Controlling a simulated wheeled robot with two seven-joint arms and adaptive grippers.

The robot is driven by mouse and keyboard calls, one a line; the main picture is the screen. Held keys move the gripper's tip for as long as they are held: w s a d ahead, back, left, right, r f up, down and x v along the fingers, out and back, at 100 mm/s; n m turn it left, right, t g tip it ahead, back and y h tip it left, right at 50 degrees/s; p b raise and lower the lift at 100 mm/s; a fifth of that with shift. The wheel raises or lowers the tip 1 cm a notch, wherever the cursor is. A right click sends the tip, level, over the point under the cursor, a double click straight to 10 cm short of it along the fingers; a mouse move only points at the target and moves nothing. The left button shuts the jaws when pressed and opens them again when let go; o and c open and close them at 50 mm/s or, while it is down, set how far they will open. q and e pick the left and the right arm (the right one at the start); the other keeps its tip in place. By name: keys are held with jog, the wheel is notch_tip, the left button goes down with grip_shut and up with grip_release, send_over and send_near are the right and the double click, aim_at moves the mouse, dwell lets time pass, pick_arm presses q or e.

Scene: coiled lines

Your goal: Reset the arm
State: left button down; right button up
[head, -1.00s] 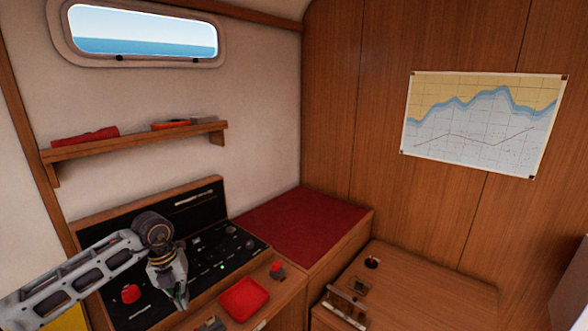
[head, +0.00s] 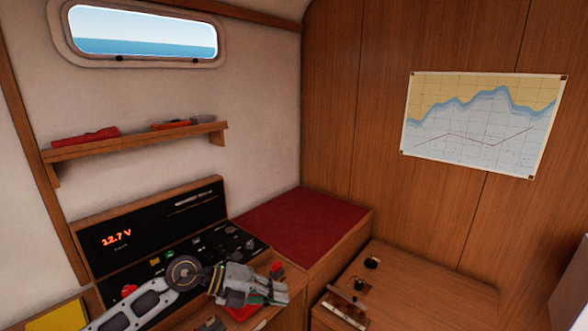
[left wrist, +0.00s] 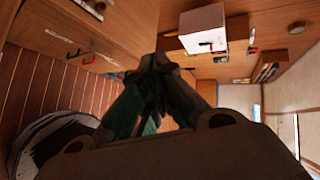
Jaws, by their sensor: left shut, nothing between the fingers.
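My left arm (head: 150,302) reaches in from the lower left of the head view. My left gripper (head: 278,292) points right, above the front of the console, and is shut and empty. It covers much of a red tray (head: 242,312). In the left wrist view the closed fingers (left wrist: 158,66) show dark at the centre, with wooden furniture beyond. My right gripper is not in view.
The black panel (head: 150,232) shows a lit 12.7 V display, and a red knob (head: 129,291) sits below. A red-topped switch (head: 276,268) stands beside the gripper. A red cushion (head: 305,230) lies behind. A wooden shelf (head: 135,139) is on the wall.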

pick_arm(q)
notch_tip(320, 180, up, 12)
jog(key=w+d+n+t+h, duration=0.2)
jog(key=n+t+h, duration=0.3)
jog(key=n+t, duration=0.45)
jog(key=w+a+f+n+t+y, duration=0.2)
jog(key=w+a+n+t+y, duration=0.1)
jog(key=a+n+t+y, duration=0.75)
jog(key=s+a+f+n+g+y, duration=0.2)
jog(key=a+f+n+g+y, duration=0.25)
jog(key=f, duration=0.25)
jog(key=s+a+f+n+g+y, duration=0.2)
jog(key=a+f+n+g+y, duration=0.15)
jog(key=f+n, duration=0.35)
jog(key=s+a+f+g, duration=0.1)
jog(key=s+f+g, duration=0.4)
jog(key=s+f, duration=0.45)
jog(key=s+a+f+g, duration=0.1)
jog(key=s+f+g, duration=0.5)
jog(key=s, duration=0.6)
notch_tip(320, 180, down, 34)
jog(key=s, duration=0.3)
jog(key=s+a+f+g, duration=0.1)
jog(key=s+a+f, duration=0.1)
jog(key=s+f, duration=0.7)
jog(key=s+a+f+g, duration=0.1)
jog(key=s+f, duration=0.9)
jog(key=s, duration=0.2)
jog(key=shift+s+a, duration=0.3)
jog(key=shift+a, duration=0.1)
